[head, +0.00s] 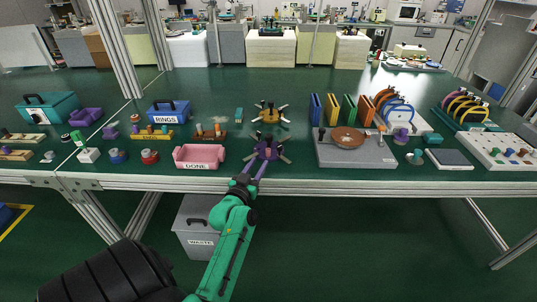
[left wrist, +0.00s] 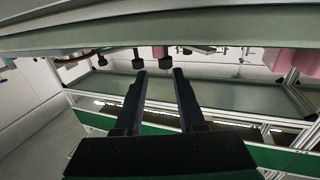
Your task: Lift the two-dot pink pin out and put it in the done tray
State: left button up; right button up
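I cannot make out a two-dot pink pin; the dots are too small to tell. A purple fixture (head: 267,152) with several grey-tipped arms stands near the table's front edge in the head view. My left gripper (head: 259,172) reaches up to its near side. In the left wrist view my left gripper (left wrist: 158,76) shows two dark fingers apart with nothing clear between them. Dark knobs and a small pinkish piece (left wrist: 159,52) lie beyond the fingertips. The pink done tray (head: 198,164), labelled DONE, is left of the gripper. My right gripper is not in view.
A yellow fixture (head: 270,114) stands behind the purple one. A grey plate with a brown disc (head: 348,138) is to the right. A blue RINGS box (head: 168,112) and wooden peg racks (head: 210,133) are to the left. A grey waste bin (head: 198,232) stands below the table.

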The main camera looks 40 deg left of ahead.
aim_at(267, 151)
pick_arm(q)
jog(key=x, duration=0.7)
jog(key=shift+d+f, duration=0.1)
jog(key=shift+f, duration=0.15)
grip_shut()
jog(key=shift+r, duration=0.1)
